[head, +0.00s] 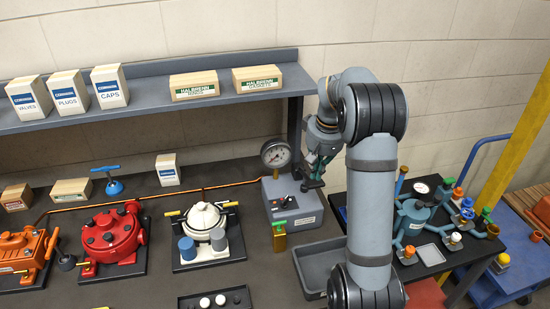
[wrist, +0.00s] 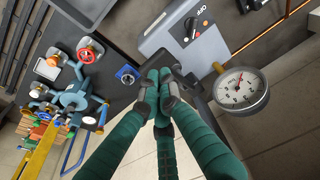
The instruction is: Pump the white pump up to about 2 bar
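The box (wrist: 180,35) has a dark switch panel with an orange-red mark. My gripper (head: 314,183) is beside the box's upper right, right of the gauge. In the wrist view its green fingers (wrist: 162,80) are together, with nothing clearly held. The white pump is outside the wrist view.
A red pump (head: 110,235) and an orange pump (head: 25,255) stand left of the white pump. A shelf (head: 150,98) with boxes runs behind. An empty grey tray (head: 312,262) lies in front of the control box. A side table (head: 430,262) with valves stands right.

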